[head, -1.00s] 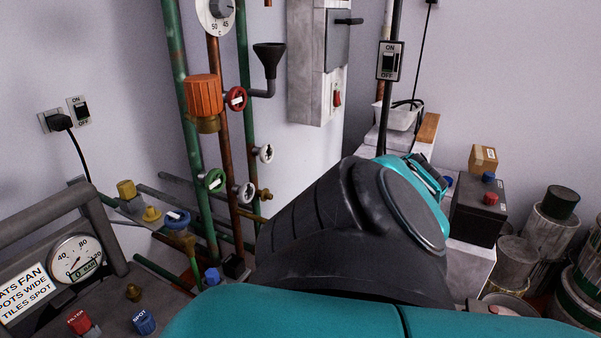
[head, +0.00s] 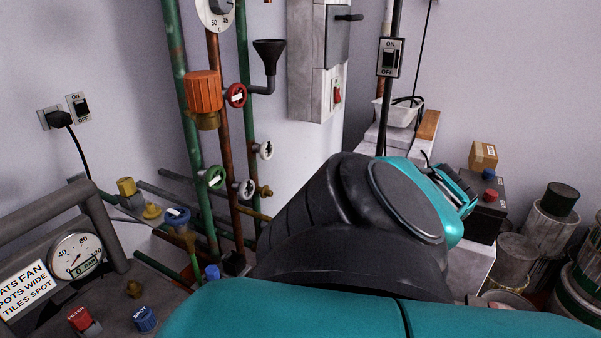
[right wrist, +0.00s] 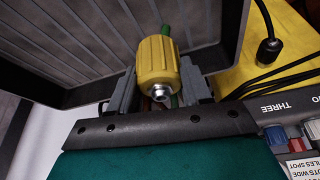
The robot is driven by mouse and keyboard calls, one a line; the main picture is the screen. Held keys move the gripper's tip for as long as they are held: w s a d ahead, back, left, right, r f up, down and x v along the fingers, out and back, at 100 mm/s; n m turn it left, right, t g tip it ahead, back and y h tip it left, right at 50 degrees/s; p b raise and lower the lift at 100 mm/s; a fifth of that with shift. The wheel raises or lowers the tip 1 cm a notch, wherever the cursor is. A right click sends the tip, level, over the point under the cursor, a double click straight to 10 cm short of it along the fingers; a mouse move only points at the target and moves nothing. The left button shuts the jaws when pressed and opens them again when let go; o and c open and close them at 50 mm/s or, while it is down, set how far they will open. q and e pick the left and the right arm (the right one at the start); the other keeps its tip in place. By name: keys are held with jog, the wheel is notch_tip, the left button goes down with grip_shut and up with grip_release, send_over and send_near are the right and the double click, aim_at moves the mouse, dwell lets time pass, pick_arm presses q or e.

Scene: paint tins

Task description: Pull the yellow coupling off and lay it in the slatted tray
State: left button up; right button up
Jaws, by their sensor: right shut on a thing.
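The yellow coupling (right wrist: 157,66), ribbed with a metal nozzle end, sits between the fingers of my right gripper (right wrist: 158,88) in the right wrist view. The gripper is shut on it. A short green piece shows behind the coupling; I cannot tell whether it is joined to it. The dark grey slatted tray (right wrist: 62,72) fills the upper left of that view, behind the coupling. I cannot tell how far apart they are. In the head view my right arm hides the coupling and the tray. My left gripper is not in view.
In the wrist view, a yellow surface (right wrist: 228,80) with black cables and a labelled panel (right wrist: 270,107) lie on the right. In the head view, pipes with valves (head: 205,180) stand left of my arm. A black battery-like box (head: 486,215) and paint tins (head: 548,230) stand right.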

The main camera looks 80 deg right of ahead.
jog(key=shift+f+b, duration=0.3)
jog(key=shift+f, duration=0.15)
notch_tip(320, 180, down, 5)
jog(key=b, duration=0.3)
jog(key=shift+r, duration=0.1)
jog(key=shift+f+b, duration=0.3)
jog(key=shift+f, duration=0.05)
jog(key=shift+f+b, duration=0.3)
jog(key=shift+f, duration=0.25)
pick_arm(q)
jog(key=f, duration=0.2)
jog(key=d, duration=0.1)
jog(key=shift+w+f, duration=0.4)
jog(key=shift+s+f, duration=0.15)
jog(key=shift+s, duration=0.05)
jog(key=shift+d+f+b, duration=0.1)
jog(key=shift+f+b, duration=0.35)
pick_arm(e)
jog(key=shift+f, duration=0.75)
